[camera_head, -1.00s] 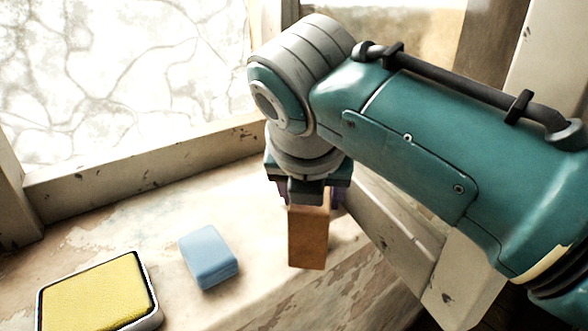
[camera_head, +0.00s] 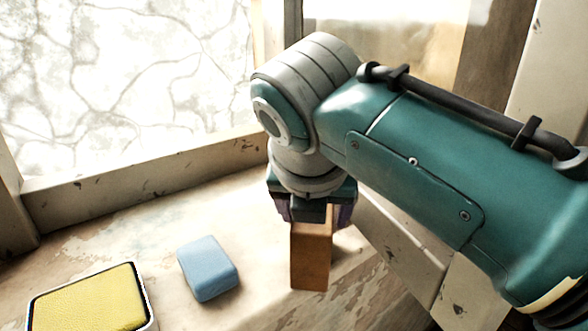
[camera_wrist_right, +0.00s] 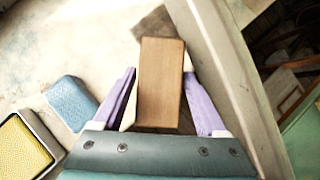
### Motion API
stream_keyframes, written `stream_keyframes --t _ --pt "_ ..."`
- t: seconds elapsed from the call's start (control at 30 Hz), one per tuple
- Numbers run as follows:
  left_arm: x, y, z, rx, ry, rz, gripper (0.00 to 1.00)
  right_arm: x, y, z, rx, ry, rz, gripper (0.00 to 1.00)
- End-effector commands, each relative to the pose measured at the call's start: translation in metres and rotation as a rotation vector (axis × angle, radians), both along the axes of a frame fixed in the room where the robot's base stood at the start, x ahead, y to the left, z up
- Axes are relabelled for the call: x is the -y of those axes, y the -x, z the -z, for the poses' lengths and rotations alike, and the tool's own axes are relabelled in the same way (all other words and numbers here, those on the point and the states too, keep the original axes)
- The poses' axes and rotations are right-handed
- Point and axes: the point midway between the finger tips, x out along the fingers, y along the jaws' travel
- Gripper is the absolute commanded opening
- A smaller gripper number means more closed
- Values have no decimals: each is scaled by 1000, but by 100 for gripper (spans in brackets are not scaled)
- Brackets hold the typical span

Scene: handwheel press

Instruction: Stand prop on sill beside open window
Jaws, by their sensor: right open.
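The prop, a brown wooden block (camera_head: 311,258), stands upright on the pale, worn sill (camera_head: 150,235) near its front edge. My right gripper (camera_head: 314,212) is above it, pointing down. In the right wrist view the block (camera_wrist_right: 162,82) lies between the two purple fingers of the gripper (camera_wrist_right: 163,95), which are open with a gap showing on the right side. The window (camera_head: 120,85) with its crackled pane is behind on the left. A pale wooden frame (camera_head: 405,245) stands right of the block. My left gripper does not show.
A blue block (camera_head: 208,268) lies on the sill left of the prop. A yellow pad in a dark-rimmed case (camera_head: 88,305) lies farther left at the front. The sill between the blue block and the window is clear.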

Motion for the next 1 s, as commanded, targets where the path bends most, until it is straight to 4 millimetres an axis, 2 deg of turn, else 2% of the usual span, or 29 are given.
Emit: stream_keyframes --t 0.17,0.4,0.6,1.0 --pt "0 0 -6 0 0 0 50 -3 13 -23 3 -3 -1 75" --pt "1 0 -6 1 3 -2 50 -9 40 -65 5 -3 -2 75" --pt "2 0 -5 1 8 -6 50 -12 56 -90 2 -2 0 75" --pt "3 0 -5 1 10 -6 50 -12 62 -98 -1 1 1 75"
